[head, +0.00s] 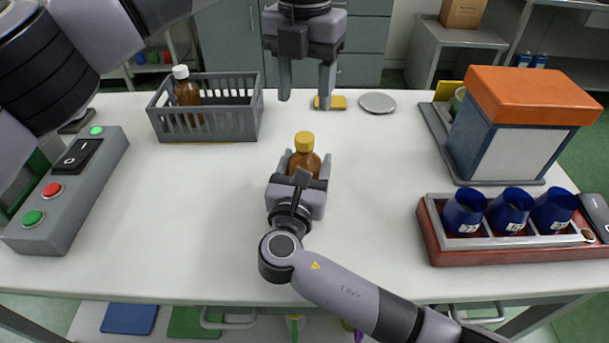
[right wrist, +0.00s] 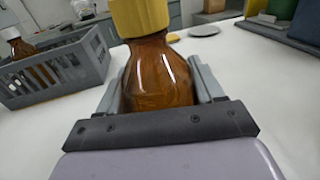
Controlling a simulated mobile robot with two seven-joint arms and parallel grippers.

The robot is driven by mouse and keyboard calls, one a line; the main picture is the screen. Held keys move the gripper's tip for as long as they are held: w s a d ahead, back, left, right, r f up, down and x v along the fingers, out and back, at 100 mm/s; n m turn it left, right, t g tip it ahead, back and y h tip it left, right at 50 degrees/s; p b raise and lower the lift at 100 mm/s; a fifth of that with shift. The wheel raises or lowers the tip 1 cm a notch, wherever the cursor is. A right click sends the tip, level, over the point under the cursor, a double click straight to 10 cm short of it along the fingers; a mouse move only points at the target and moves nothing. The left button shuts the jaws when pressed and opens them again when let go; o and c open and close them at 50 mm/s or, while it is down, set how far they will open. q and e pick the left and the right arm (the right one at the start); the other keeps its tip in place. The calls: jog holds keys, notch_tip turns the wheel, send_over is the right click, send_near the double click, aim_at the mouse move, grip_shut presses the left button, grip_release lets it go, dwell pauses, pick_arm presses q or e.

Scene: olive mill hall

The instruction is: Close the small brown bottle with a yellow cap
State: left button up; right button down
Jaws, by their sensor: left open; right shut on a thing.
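The small brown bottle (head: 305,161) stands upright near the middle of the white table, with a yellow cap (head: 304,141) sitting on its neck. I cannot tell how tight the cap is. My right gripper (head: 306,170) is shut on the bottle's body, one finger on each side. The right wrist view shows the brown glass (right wrist: 158,75) between the fingers and the yellow cap (right wrist: 140,17) on top, cut by the frame edge. My left gripper (head: 305,98) is open and empty, fingers pointing down, above and beyond the bottle and apart from the cap.
A grey crate (head: 207,124) holding a white-capped brown bottle (head: 187,92) stands at the back left. A yellow block (head: 330,102) and a grey disc (head: 378,102) lie behind. A button box (head: 65,185) is left; an orange-topped box (head: 527,95) and a red tray (head: 520,252) with blue cups are right.

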aim_at(304, 136)
pick_arm(q)
notch_tip(304, 136, down, 8)
jog(key=shift+f, duration=0.1)
dwell(0.4)
grip_shut()
jog(key=m, duration=0.8)
jog(key=shift+m, duration=0.3)
jog(key=shift+o, duration=0.7)
grip_release()
